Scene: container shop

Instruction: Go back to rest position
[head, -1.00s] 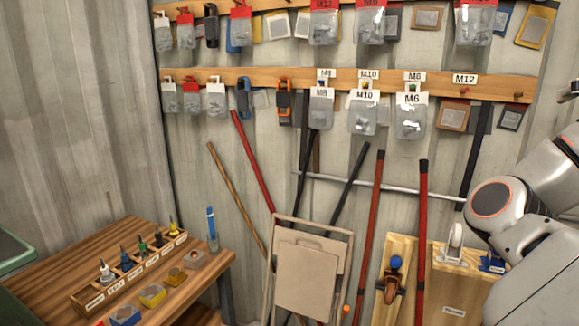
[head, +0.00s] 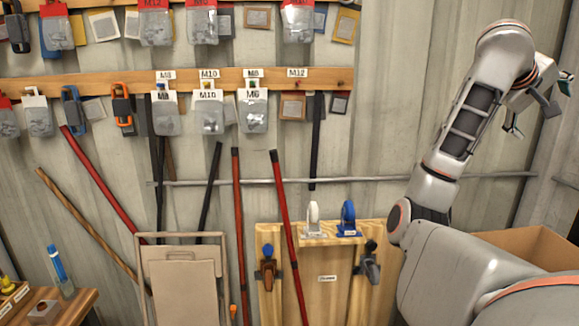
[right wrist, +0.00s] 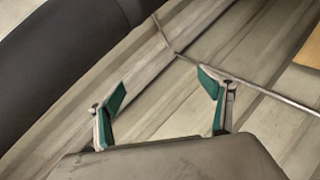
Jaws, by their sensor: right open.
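My right arm rises at the right of the head view, bent at the elbow. My right gripper (head: 540,108) is at its upper end, near the right edge, in front of the corrugated wall. In the right wrist view my right gripper (right wrist: 164,108) shows two green-padded fingers spread apart. Nothing is between them. Only wall and a metal rail (right wrist: 230,75) show beyond them. My left gripper is not in view.
Hardware packs hang from a wooden rail (head: 210,82). Long-handled tools and a folded beige frame (head: 185,280) lean against the wall. A wooden panel (head: 328,290) holds clamps and casters. A cardboard box (head: 535,248) stands behind my right arm. A wooden table (head: 75,302) is at lower left.

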